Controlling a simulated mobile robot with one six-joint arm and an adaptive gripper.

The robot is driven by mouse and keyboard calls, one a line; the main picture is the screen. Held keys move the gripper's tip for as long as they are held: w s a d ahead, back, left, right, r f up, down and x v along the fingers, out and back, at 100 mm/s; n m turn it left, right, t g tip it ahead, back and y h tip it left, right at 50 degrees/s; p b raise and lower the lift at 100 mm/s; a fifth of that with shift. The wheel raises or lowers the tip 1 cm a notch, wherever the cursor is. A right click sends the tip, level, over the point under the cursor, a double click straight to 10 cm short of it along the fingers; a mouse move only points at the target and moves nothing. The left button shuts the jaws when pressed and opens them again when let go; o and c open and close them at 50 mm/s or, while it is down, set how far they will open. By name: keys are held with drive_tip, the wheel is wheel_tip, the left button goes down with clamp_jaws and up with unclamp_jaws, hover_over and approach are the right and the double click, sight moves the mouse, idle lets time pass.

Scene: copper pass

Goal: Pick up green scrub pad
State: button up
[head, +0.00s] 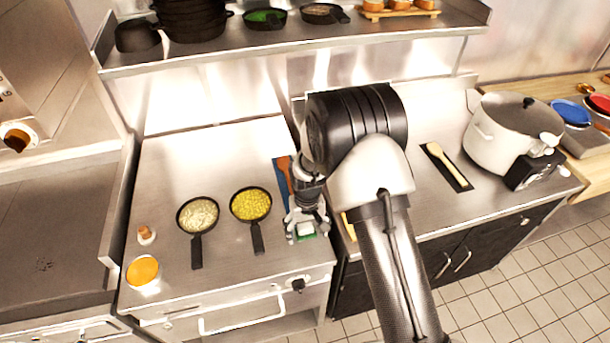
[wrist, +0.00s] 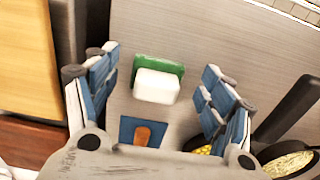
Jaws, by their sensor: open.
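The green scrub pad (wrist: 146,62) lies flat on the steel counter, with a white block (wrist: 156,87) on it covering much of its face. I cannot tell whether the white block is part of the pad. In the head view the pad (head: 308,238) shows only partly, near the counter's front edge, under my gripper (head: 305,222). My gripper is open and empty. In the wrist view its blue-padded fingers stand apart on either side of the pad, and no contact shows.
A blue mat (head: 280,170) with a reddish-brown utensil (head: 285,168) lies behind the gripper. Two pans, one with yellow food (head: 250,204) and one with pale food (head: 197,215), stand to the left. A large white pot (head: 495,135) stands far right. A shelf (head: 280,50) runs above.

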drive_tip(key=c, duration=1.4)
drive_tip(key=shift+c, duration=0.2)
drive_tip(key=shift+r, duration=0.1)
wheel_tip(320, 180, up, 20)
drive_tip(key=s+p, duration=0.1)
drive_tip(key=p, duration=0.1)
drive_tip(key=shift+r+p, duration=0.2)
drive_tip(key=shift+p, duration=0.1)
drive_tip(key=shift+s, duration=0.1)
